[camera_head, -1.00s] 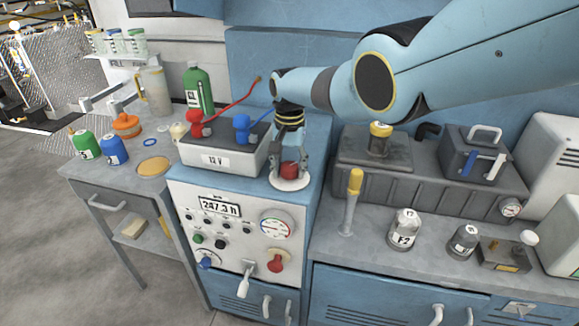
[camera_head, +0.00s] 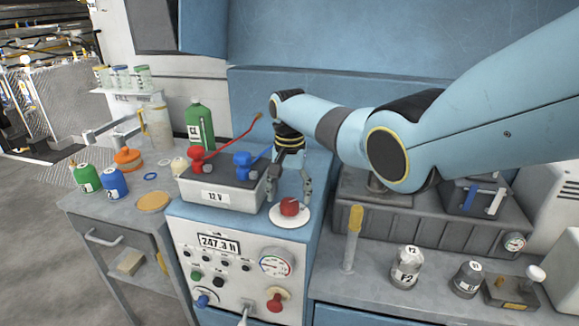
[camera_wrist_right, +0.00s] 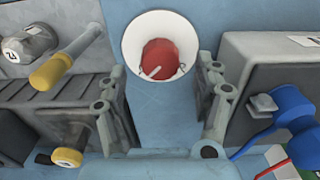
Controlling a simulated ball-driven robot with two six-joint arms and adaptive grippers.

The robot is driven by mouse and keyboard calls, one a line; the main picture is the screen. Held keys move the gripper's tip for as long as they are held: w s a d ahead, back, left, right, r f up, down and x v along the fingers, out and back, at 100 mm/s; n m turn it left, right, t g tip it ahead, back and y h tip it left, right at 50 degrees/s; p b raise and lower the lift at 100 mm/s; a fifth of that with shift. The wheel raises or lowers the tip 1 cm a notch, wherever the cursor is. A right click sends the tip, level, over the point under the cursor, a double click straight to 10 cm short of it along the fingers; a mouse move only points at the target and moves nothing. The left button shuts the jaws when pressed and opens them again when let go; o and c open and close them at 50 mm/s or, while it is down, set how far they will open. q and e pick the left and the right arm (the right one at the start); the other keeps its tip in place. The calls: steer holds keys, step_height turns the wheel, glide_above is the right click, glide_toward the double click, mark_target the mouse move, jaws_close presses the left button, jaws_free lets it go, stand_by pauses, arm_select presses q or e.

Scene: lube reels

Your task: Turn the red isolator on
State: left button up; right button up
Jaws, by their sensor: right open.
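The red isolator is a round red knob (camera_head: 289,206) on a white disc (camera_head: 290,221) on top of the blue cabinet, right of the 12 V battery box. In the wrist view the red knob (camera_wrist_right: 160,58) sits in its white dish (camera_wrist_right: 132,45), with a small pale pin or handle across its lower side. My right gripper (camera_head: 288,192) is open and empty, pointing down just above and behind the knob. Its fingers are spread to either side in the wrist view (camera_wrist_right: 165,95), not touching the knob. My left gripper is not in view.
The battery box (camera_head: 215,192) with red and blue clamps stands close left of my gripper. The cabinet front (camera_head: 235,265) has a gauge, a display and another red knob (camera_head: 275,300). To the right are a yellow-topped rod (camera_head: 353,235) and grey bottles (camera_head: 407,268).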

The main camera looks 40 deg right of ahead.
mark_target(290, 202)
step_height(290, 202, up, 8)
steer(key=shift+r, duration=0.15)
stand_by(0.5)
